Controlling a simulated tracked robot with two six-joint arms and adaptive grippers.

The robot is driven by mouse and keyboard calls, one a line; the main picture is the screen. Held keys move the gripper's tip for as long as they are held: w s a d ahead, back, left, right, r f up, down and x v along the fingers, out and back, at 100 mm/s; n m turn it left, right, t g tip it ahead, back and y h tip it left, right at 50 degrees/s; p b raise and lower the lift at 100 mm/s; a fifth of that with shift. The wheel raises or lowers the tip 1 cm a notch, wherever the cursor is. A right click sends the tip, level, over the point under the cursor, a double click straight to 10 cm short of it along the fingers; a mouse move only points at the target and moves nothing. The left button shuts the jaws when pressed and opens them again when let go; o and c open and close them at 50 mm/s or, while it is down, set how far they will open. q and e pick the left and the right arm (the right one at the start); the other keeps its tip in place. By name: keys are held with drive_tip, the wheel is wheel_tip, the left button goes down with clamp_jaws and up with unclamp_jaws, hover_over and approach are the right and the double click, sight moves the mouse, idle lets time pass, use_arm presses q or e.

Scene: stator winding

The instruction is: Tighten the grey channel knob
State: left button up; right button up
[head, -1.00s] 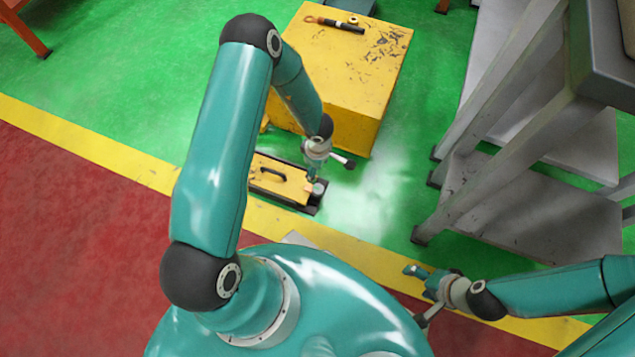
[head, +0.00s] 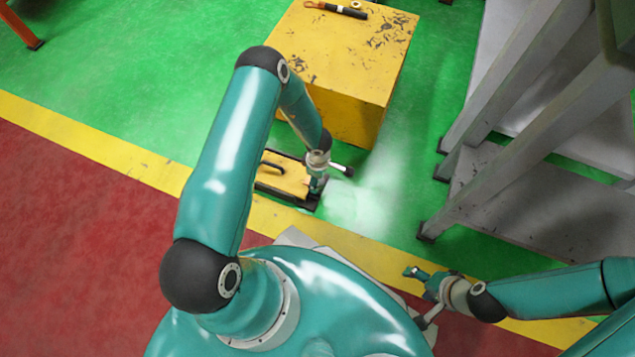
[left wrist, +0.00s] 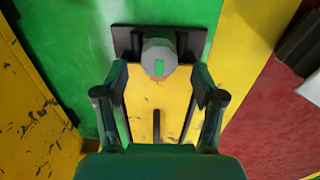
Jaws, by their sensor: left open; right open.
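The grey knob (left wrist: 159,50) shows in the left wrist view as a faceted round piece with a greenish slot-like mark. It sits at the end of a yellow cover (left wrist: 140,100) on a black base (left wrist: 127,40). My left gripper (left wrist: 158,80) is open, its fingers on either side, with the knob just beyond the tips. I cannot tell whether they touch it. In the head view my left gripper (head: 317,186) is over the right end of the yellow cover (head: 283,174) and hides the knob. My right gripper (head: 410,272) is open and empty, far from the knob.
A yellow block (head: 345,60) stands just behind the cover, with a dark-handled tool (head: 340,10) on top. Grey metal shelving (head: 510,150) stands at the right.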

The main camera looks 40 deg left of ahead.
use_arm(q)
drive_tip(key=shift+f+b, duration=0.35)
drive_tip(key=shift+f, duration=0.9)
